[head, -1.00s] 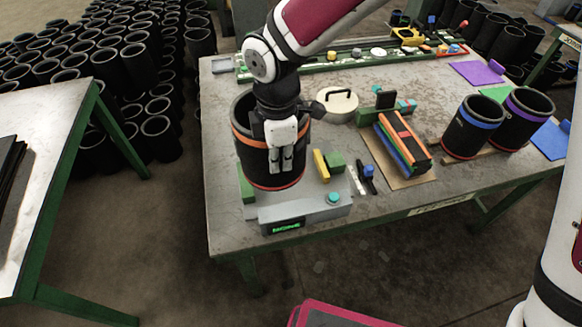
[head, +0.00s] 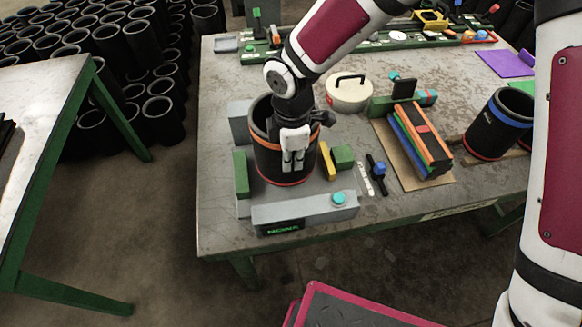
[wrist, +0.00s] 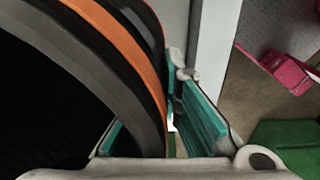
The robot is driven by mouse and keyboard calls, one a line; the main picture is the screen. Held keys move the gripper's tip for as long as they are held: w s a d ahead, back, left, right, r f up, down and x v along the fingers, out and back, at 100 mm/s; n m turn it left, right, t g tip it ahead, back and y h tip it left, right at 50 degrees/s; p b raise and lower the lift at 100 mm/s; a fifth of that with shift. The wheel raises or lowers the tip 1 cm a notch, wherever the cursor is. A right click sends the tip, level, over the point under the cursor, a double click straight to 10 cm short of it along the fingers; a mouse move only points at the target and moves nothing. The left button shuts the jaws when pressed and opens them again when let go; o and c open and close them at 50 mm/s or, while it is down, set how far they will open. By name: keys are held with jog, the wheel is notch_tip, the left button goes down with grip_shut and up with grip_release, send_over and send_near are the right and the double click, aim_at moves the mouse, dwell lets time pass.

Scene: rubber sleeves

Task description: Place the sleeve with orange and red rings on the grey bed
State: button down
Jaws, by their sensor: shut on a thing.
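The black sleeve (head: 268,158) has an orange ring near its top and a red ring at its base. My gripper (head: 293,166) is shut on the sleeve's near wall, pointing down. In the wrist view the sleeve's wall and orange ring (wrist: 128,50) pass between the teal-padded fingers (wrist: 165,130). The sleeve's far base is hidden.
Green blocks (head: 241,174) (head: 343,157), a yellow block (head: 327,160) and a grey block (head: 240,125) surround the sleeve.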

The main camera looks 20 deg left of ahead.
jog(key=shift+f, duration=2.15)
jog(key=c, duration=1.8)
grip_release()
jog(key=shift+o, duration=0.2)
notch_tip(320, 180, up, 12)
jog(key=shift+s+r, duration=0.15)
